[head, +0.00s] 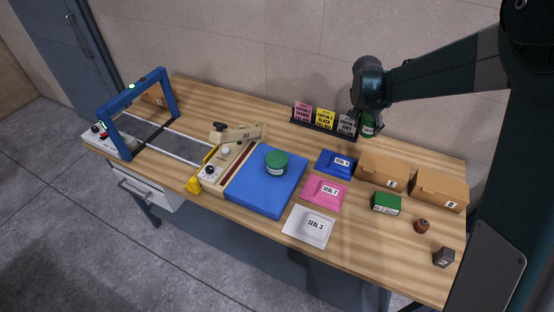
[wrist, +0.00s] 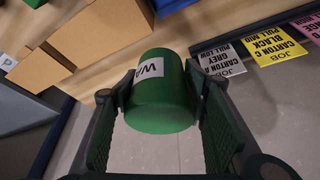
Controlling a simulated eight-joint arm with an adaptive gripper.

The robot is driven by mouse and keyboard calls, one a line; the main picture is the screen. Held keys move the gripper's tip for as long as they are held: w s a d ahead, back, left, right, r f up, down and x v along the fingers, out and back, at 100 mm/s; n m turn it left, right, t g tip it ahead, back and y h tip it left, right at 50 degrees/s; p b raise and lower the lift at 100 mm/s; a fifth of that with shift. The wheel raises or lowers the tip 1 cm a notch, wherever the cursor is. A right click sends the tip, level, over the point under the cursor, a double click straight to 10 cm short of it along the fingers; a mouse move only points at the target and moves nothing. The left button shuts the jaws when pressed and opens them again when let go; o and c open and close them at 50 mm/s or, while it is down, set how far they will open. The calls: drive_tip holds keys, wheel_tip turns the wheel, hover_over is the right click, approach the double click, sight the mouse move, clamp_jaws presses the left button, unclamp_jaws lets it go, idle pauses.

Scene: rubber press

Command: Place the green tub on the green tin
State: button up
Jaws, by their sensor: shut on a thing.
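The green tub (head: 368,126) is a green cylinder with a white label, held at the far edge of the table beside the sign rack. In the wrist view the tub (wrist: 160,100) sits between both fingers, tilted in the picture, its label partly hidden by the left finger. My gripper (head: 366,114) is shut on it; the fingers also show in the wrist view (wrist: 160,85). The green tin (head: 276,163), short and round with a pale label band, stands upright on the blue pad, left of and nearer than my gripper.
The blue pad (head: 262,187) lies beside a cream sealing machine (head: 222,165). Blue (head: 336,163), pink (head: 324,192) and white (head: 308,227) packets lie right of it. Brown cartons (head: 440,190), a green box (head: 386,203) and small objects stand further right. A sign rack (head: 323,128) stands behind.

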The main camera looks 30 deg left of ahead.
drive_tip(key=s+a+r+n+y+b, duration=0.1)
drive_tip(key=s+a+r+n, duration=0.1)
drive_tip(key=s+a, duration=1)
drive_tip(key=s+a+r+n+y+b, duration=0.1)
drive_tip(key=s+a+r+n, duration=0.2)
drive_tip(key=s+a, duration=0.9)
drive_tip(key=a+r, duration=0.1)
drive_tip(key=a, duration=0.3)
drive_tip(key=shift+n+t, duration=0.3)
hover_over(279, 155)
drive_tip(key=s, duration=0.2)
drive_tip(key=shift+w+f, duration=0.15)
drive_tip(key=shift+f, duration=2.85)
drive_tip(key=shift+f, duration=2.05)
drive_tip(key=shift+f, duration=0.15)
drive_tip(key=o, duration=1.2)
drive_tip(key=shift+c, duration=0.2)
